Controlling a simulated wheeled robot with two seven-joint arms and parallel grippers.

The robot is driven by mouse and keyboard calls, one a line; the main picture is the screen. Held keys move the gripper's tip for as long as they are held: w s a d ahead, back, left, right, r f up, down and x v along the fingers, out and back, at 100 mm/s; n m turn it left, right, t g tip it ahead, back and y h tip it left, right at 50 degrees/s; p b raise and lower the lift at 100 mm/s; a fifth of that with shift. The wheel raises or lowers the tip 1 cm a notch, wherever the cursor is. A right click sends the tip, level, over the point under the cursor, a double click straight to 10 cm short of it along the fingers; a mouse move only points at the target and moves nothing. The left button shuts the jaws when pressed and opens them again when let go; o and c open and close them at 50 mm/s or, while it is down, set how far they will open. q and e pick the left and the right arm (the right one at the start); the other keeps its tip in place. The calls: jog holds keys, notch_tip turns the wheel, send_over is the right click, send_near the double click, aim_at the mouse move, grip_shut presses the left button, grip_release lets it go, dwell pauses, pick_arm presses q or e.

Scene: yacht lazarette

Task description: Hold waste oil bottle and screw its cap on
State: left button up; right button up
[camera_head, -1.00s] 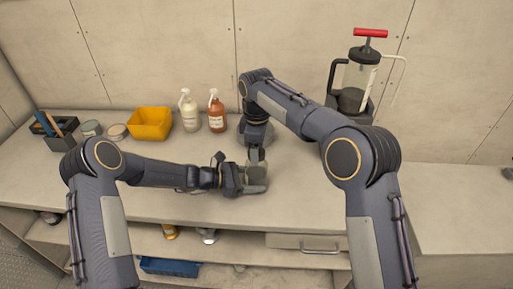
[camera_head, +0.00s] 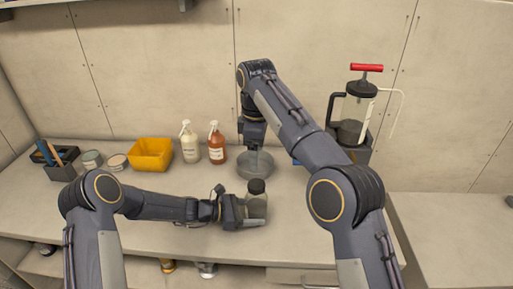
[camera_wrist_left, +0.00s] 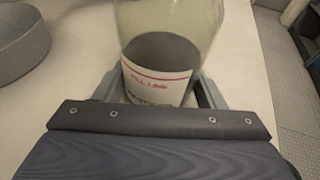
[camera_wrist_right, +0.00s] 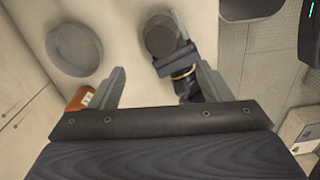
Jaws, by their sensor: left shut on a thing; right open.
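The waste oil bottle (camera_head: 256,208) stands upright on the bench, clear with a dark lower part. Its red-lettered label shows in the left wrist view (camera_wrist_left: 158,80). A dark cap (camera_head: 256,187) sits on its top; how tight it is I cannot tell. My left gripper (camera_head: 246,210) is shut on the bottle's body from the left. My right gripper (camera_wrist_right: 160,72) is open and empty, pointing down. In the head view it is behind the bottle, above a round grey dish (camera_head: 262,168), apart from the cap. The cap also shows in the right wrist view (camera_wrist_right: 159,36).
An amber bottle (camera_head: 217,148) and a white bottle (camera_head: 190,146) stand left of the dish, beside a yellow bin (camera_head: 151,155). A red-handled pump canister (camera_head: 356,112) stands at the back right. The bench front left of the bottle is clear.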

jog(key=shift+r, duration=0.65)
pick_arm(q)
jog(key=o, duration=1.5)
jog(key=shift+c, duration=0.2)
